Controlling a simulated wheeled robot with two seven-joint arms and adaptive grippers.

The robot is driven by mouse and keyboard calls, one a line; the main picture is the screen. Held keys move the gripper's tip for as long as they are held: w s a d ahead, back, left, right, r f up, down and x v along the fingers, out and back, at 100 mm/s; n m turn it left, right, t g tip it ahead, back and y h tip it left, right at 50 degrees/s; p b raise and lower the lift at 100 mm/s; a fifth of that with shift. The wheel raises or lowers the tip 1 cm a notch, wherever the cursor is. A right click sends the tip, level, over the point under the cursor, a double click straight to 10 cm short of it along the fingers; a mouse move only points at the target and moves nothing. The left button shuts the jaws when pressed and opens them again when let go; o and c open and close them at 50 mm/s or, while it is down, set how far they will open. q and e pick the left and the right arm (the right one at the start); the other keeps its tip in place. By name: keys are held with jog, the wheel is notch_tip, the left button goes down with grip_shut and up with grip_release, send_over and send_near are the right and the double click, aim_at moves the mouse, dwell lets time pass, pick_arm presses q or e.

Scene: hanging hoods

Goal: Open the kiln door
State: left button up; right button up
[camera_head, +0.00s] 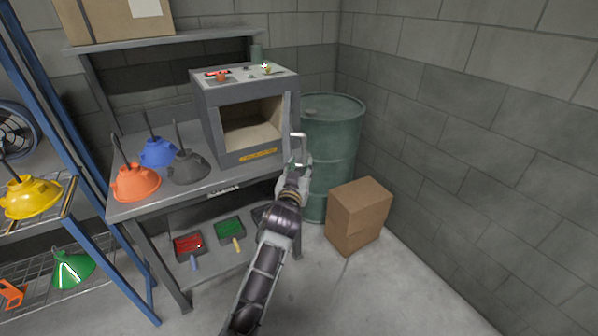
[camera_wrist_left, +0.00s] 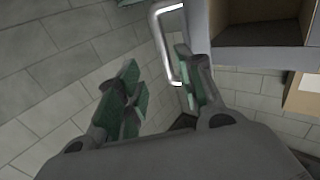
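The grey kiln (camera_head: 222,117) stands on the workbench with its tan interior (camera_head: 252,124) visible through the front; I cannot tell whether a clear door pane covers it. A metal bar handle (camera_head: 304,147) stands out at the kiln's right front side. The handle (camera_wrist_left: 163,45) and the grey panel beside it also show in the left wrist view. My left gripper (camera_head: 297,172) is just below and in front of the handle. Its fingers (camera_wrist_left: 158,92) are open, with the handle's lower end close to the right finger; contact is unclear. My right gripper is not in view.
A green drum (camera_head: 334,150) and a cardboard box (camera_head: 358,215) stand right of the bench (camera_head: 150,206). Orange, blue and dark hoods sit on the bench left of the kiln. A blue-framed shelf (camera_head: 108,240) is at left. Floor in front is clear.

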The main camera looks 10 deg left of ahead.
pick_arm(q)
jog(key=shift+s+a, duration=0.1)
jog(key=shift+s, duration=0.75)
jog(key=shift+c, duration=0.2)
